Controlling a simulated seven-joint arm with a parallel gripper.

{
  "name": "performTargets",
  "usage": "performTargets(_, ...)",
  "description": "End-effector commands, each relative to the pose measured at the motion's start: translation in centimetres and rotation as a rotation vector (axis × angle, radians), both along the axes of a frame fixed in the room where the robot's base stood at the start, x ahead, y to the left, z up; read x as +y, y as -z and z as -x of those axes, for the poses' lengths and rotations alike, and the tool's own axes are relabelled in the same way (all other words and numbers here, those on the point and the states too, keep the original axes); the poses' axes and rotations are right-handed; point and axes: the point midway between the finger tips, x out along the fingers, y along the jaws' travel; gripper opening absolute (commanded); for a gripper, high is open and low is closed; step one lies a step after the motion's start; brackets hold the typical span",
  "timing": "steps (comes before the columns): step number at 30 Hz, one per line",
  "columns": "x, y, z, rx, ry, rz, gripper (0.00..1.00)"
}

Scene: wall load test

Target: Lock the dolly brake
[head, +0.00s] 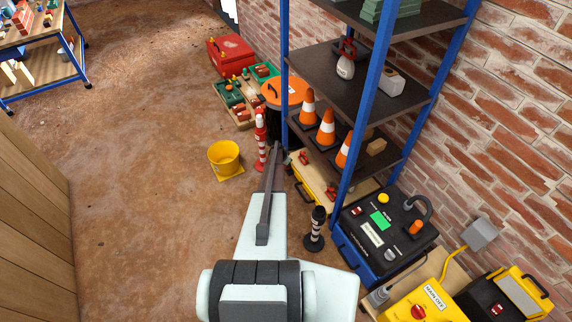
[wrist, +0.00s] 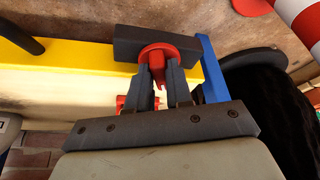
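A low, pale-topped platform with yellow sides, which looks like the dolly (head: 312,179), lies along the foot of the blue shelf rack. Red fittings (head: 331,192) sit on it. In the wrist view its pale top and yellow edge (wrist: 85,55) fill the left side. A red rounded part (wrist: 157,53), which may be the brake, shows against a dark block (wrist: 126,46). My gripper (wrist: 158,70) is at this red part, with a finger on either side of its lower portion. Whether the fingers press on it is unclear. My arm hides the fingertips in the head view.
A red-and-white post (head: 261,140) and a yellow bucket (head: 224,158) stand left of the platform. A black-and-white post (head: 316,226) stands near its front. The rack (head: 362,95) holds orange cones. A blue box (head: 383,235) is at right.

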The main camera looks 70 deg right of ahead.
Motion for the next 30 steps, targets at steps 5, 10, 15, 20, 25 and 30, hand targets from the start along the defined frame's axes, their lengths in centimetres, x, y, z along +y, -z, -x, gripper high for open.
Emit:
performTargets(5, 0.0, -0.01, -0.02, 0.0, 0.0, 0.0, 0.02)
performTargets(10, -0.01, -0.01, -0.03, 0.0, 0.0, 0.0, 0.0)
performTargets(15, 0.01, -0.02, 0.0, 0.0, -0.011, 0.0, 0.0)
performTargets(20, 0.05, -0.02, 0.09, -0.001, -0.056, -0.001, 0.0)
performTargets(25, 0.11, -0.03, 0.23, -0.001, -0.153, 0.0, 0.0)
performTargets(30, 0.12, -0.02, 0.42, -0.001, -0.274, 0.0, 0.0)
